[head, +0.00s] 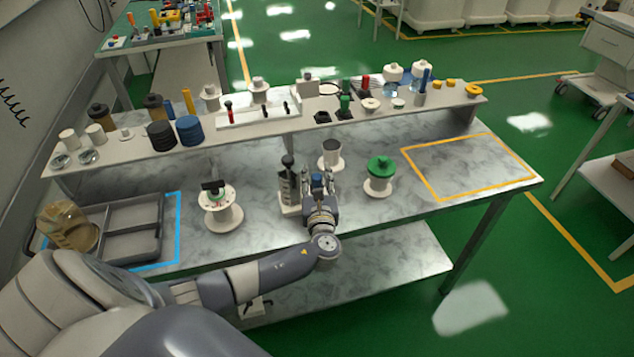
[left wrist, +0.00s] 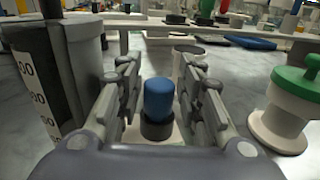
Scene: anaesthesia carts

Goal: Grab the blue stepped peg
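The blue stepped peg (left wrist: 159,98) stands upright in the left wrist view, with a rounded blue top above a wider dark collar (left wrist: 157,129). A pale surface shows below the collar. My left gripper (left wrist: 160,92) is open, with one finger on each side of the peg and a visible gap at both sides. In the head view my left gripper (head: 319,183) is low over the table's front middle. The peg cannot be made out there, as the gripper covers that spot. My right gripper is not in view.
A grey graduated holder (left wrist: 62,85) stands close left of the gripper. A green-topped white spool (head: 380,172) stands to the right, and a white cup (head: 331,152) behind. A crowded shelf (head: 250,128) runs along the back. The yellow-outlined area (head: 468,166) is clear.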

